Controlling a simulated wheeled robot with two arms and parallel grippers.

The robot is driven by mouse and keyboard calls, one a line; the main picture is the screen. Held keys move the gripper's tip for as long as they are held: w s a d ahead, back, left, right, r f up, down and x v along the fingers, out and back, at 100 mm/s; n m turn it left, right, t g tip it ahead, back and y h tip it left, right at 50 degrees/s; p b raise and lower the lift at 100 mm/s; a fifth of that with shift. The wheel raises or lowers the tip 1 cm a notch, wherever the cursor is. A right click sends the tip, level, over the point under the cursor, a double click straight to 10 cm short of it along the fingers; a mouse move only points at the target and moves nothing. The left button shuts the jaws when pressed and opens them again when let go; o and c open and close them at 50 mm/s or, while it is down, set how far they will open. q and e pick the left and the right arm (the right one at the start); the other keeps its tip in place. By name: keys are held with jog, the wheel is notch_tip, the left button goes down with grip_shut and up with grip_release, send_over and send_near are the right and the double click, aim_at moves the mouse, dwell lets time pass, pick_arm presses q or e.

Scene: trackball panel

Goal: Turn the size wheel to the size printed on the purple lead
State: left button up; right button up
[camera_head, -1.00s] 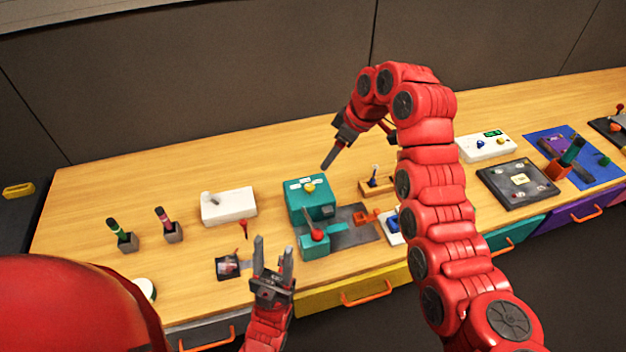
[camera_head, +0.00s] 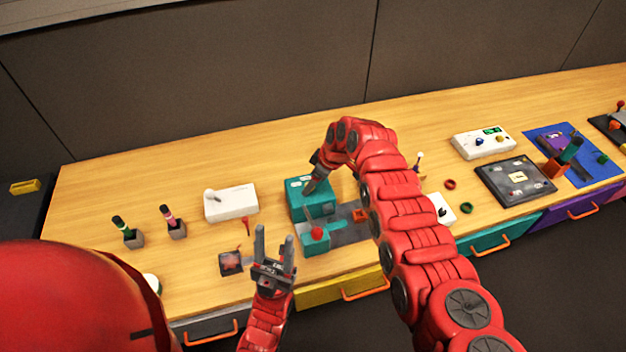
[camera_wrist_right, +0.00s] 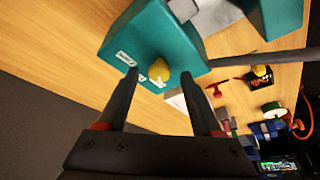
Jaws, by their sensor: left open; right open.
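The teal box (camera_head: 312,207) stands on the table with white labels on its top; it also fills the upper part of the right wrist view (camera_wrist_right: 150,32). A yellow knob (camera_wrist_right: 159,70), which looks like the size wheel, sits on that face beside the labels. My right gripper (camera_wrist_right: 160,75) is open, its fingertips on either side of the knob in the picture; contact cannot be told. In the head view my right gripper (camera_head: 309,188) is over the box top and hides the knob. My left gripper (camera_head: 273,238) is open and empty near the front edge. I cannot identify the purple lead.
A white box (camera_head: 231,204) and two pens in holders (camera_head: 174,229) are to the left. A black panel (camera_head: 515,183) and a blue mat (camera_head: 591,173) are to the right. The table behind is clear.

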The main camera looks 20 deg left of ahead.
jog(key=shift+f, duration=0.2)
grip_shut()
dwell(0.4)
jog(key=shift+r, duration=0.1)
